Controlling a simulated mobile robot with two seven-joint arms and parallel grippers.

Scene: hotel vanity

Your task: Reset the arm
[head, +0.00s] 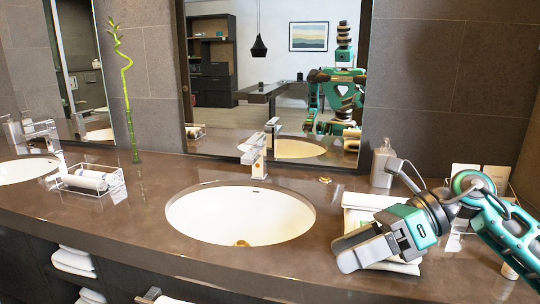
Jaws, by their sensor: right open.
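My right arm comes in from the right, with a teal and grey wrist. My right gripper (345,252) is open, low over the counter just right of the round sink (240,213). It is in front of a white folded towel or tray (362,204) and hides part of it. I see nothing between its fingers. My left gripper is not in view.
A chrome faucet (256,155) stands behind the sink. A soap dispenser (381,163) and white cards (480,178) stand at the back right. A clear holder with rolled towels (92,180) and a bamboo stalk (130,105) are at the left.

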